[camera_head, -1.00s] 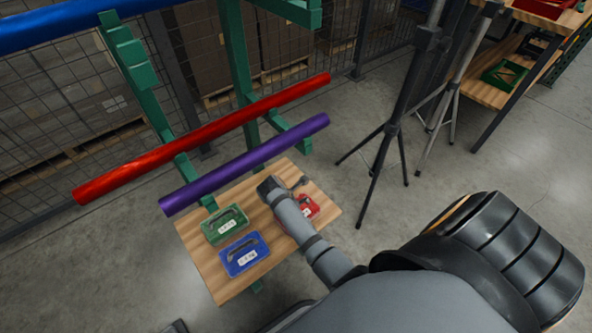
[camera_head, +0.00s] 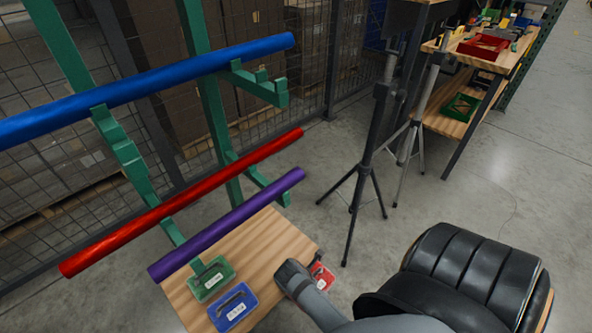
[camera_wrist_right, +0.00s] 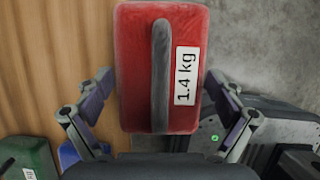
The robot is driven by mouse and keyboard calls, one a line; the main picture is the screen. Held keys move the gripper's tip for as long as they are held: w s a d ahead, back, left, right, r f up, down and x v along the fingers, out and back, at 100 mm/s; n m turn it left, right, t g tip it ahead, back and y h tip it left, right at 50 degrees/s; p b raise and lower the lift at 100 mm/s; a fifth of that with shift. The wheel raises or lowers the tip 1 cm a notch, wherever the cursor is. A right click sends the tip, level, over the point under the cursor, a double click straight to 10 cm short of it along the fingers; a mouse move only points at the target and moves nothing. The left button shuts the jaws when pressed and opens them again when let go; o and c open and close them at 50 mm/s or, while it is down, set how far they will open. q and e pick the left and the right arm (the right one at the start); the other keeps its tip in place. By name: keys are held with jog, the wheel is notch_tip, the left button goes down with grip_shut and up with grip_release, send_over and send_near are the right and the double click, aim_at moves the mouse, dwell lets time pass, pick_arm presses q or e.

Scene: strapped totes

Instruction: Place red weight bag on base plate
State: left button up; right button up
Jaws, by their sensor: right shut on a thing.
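The red weight bag (camera_wrist_right: 135,70), with a raised handle and a white "1.4 kg" label, fills the middle of the right wrist view. It also shows in the head view (camera_head: 322,277), partly hidden behind my right gripper (camera_head: 296,274). That gripper's fingers lie along both sides of the bag and are shut on it. The bag overlaps the edge of the wooden board (camera_head: 262,238), with grey floor beyond; I cannot tell its height above the board. No separate base plate can be made out for certain. My left gripper is not in view.
A green weight bag (camera_head: 212,278) and a blue one (camera_head: 233,306) lie on the board. A green rack (camera_head: 215,110) bears blue, red and purple tubes. Tripod stands (camera_head: 372,160) and a workbench (camera_head: 480,60) stand further right, with open floor between.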

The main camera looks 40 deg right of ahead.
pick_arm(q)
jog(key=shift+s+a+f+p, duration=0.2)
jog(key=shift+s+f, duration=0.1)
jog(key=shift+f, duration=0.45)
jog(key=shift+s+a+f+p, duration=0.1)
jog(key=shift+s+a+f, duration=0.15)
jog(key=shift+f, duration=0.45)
pick_arm(e)
jog(key=shift+s+d+r, duration=0.1)
jog(key=shift+s+d, duration=0.1)
jog(key=shift+s, duration=1.75)
